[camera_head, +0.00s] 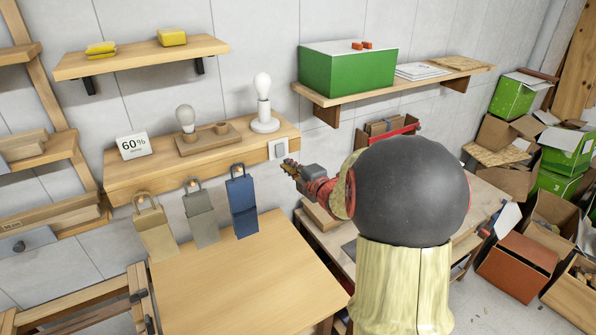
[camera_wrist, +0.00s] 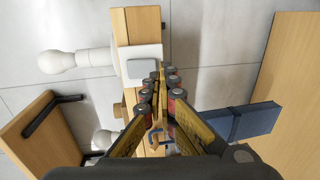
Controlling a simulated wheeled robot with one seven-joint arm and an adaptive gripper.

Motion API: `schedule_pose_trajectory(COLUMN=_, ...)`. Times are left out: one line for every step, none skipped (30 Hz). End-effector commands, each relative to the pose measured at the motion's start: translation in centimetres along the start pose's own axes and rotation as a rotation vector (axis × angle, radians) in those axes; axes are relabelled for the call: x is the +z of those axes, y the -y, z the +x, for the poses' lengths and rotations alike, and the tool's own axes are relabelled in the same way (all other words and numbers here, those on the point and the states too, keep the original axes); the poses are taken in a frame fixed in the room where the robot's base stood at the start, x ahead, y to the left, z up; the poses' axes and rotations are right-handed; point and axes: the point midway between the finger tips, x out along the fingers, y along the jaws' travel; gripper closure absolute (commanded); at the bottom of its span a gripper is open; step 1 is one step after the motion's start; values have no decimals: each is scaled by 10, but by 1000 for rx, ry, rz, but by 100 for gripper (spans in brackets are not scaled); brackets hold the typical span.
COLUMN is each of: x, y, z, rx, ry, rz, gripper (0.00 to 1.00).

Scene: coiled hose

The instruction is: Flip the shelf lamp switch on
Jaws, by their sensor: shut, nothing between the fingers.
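A white switch plate with a grey rocker (camera_head: 278,149) sits on the front face of the wooden lamp shelf (camera_head: 150,178), near its right end. The switch (camera_wrist: 141,68) also shows in the wrist view, beside my fingertips. My gripper (camera_head: 287,166) is shut and empty, just right of and below the switch in the head view. Its fingertips (camera_wrist: 160,72) lie close to the plate's edge in the wrist view; I cannot tell whether they touch it. A lamp with a bare white bulb (camera_head: 263,103) stands on the shelf above the switch.
Three paper bags, tan (camera_head: 154,228), grey (camera_head: 201,218) and blue (camera_head: 242,204), hang below the shelf, left of my gripper. A wooden table (camera_head: 240,290) lies below. A green box (camera_head: 347,70) stands on the upper right shelf. Cardboard boxes (camera_head: 515,262) crowd the right.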

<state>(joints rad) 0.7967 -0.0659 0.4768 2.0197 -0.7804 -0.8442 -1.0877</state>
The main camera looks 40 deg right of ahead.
Motion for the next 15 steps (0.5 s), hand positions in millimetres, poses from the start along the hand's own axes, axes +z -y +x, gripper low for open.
schedule_pose_trajectory(x=0, y=0, z=8, rx=-1, ry=0, rz=1, gripper=100)
schedule_pose_trajectory(x=0, y=0, z=11, rx=-1, ry=0, rz=1, gripper=100)
schedule_pose_trajectory(x=0, y=0, z=15, rx=-1, ry=0, rz=1, gripper=100)
schedule_pose_trajectory(x=0, y=0, z=17, rx=-1, ry=-1, rz=1, gripper=100)
schedule_pose_trajectory(x=0, y=0, z=19, rx=-1, ry=0, rz=0, gripper=100)
schedule_pose_trajectory(x=0, y=0, z=22, rx=0, ry=0, rz=0, gripper=100)
schedule_pose_trajectory(x=0, y=0, z=23, rx=0, ry=0, rz=0, gripper=100)
schedule_pose_trajectory(x=0, y=0, z=24, rx=0, ry=1, rz=0, gripper=100)
schedule_pose_trajectory(x=0, y=0, z=25, rx=0, ry=1, rz=0, gripper=100)
schedule_pose_trajectory(x=0, y=0, z=26, rx=0, ry=1, rz=0, gripper=100)
schedule_pose_trajectory(x=0, y=0, z=26, rx=0, ry=1, rz=0, gripper=100)
schedule_pose_trajectory(x=0, y=0, z=26, rx=0, ry=1, rz=0, gripper=100)
schedule_pose_trajectory(x=0, y=0, z=26, rx=0, ry=1, rz=0, gripper=100)
schedule_pose_trajectory(x=0, y=0, z=26, rx=0, ry=1, rz=0, gripper=100)
schedule_pose_trajectory(x=0, y=0, z=26, rx=0, ry=1, rz=0, gripper=100)
